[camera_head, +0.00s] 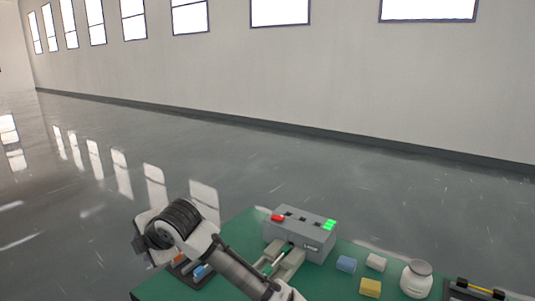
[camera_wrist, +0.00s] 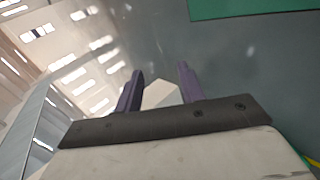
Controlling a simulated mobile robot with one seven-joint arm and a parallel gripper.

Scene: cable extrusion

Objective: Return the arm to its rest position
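My arm reaches up from the bottom of the head view and bends over the left part of the green table (camera_head: 155,287). My gripper (camera_wrist: 160,80) shows in the wrist view with its two dark fingers apart and nothing between them. It faces the floor and is clear of the table, whose green edge (camera_wrist: 250,8) shows at the top right of that view. In the head view the fingers are hidden behind my arm.
A grey machine (camera_head: 300,233) with a red button and green lights stands on the table. Open floor (camera_head: 100,200) lies left.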

